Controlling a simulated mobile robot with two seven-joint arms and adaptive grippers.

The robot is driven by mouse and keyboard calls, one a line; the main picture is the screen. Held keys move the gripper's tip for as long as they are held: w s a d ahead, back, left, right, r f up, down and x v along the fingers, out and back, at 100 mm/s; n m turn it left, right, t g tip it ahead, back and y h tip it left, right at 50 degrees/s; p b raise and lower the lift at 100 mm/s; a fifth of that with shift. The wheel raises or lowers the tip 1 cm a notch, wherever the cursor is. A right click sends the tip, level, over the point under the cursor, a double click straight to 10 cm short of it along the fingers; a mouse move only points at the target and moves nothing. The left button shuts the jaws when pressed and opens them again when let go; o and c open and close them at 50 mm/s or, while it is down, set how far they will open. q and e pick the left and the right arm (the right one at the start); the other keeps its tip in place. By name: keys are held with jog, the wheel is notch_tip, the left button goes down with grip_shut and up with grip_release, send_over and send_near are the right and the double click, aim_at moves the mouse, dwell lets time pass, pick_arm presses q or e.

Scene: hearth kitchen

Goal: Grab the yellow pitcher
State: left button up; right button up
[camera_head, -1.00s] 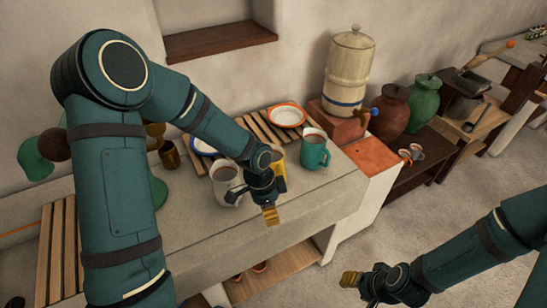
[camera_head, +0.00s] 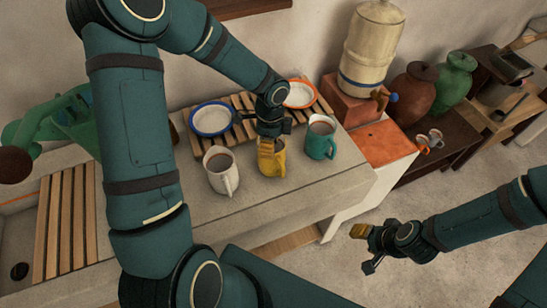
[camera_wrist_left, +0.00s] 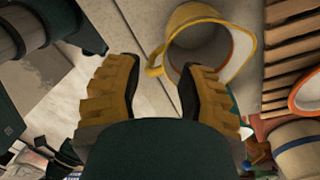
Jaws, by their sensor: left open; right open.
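The yellow pitcher (camera_head: 280,165) stands on the stone counter between a white pitcher (camera_head: 221,170) and a teal pitcher (camera_head: 320,141). My left gripper (camera_head: 269,147) is open right at the yellow pitcher and hides part of it. In the left wrist view the yellow pitcher (camera_wrist_left: 240,48) shows its open mouth, with its handle just ahead of and between the open fingers (camera_wrist_left: 162,74). I cannot tell whether a finger touches it. My right gripper (camera_head: 363,248) is open and empty, out over the floor in front of the counter.
A blue-rimmed bowl (camera_head: 211,120) and an orange-rimmed bowl (camera_head: 299,94) sit on a slatted wooden rack behind the pitchers. A large cream dispenser (camera_head: 372,48) stands at the back right on a terracotta block. The counter front (camera_head: 290,205) is clear.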

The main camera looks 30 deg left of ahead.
aim_at(269, 162)
pick_arm(q)
notch_tip(269, 162, down, 3)
jog(key=shift+f, duration=0.2)
jog(key=shift+w+a+f+b, duration=0.1)
jog(key=shift+a+f+b, duration=0.05)
jog(key=shift+f, duration=1.2)
jog(key=shift+a+f+b, duration=0.15)
jog(key=shift+f, duration=1.2)
grip_shut()
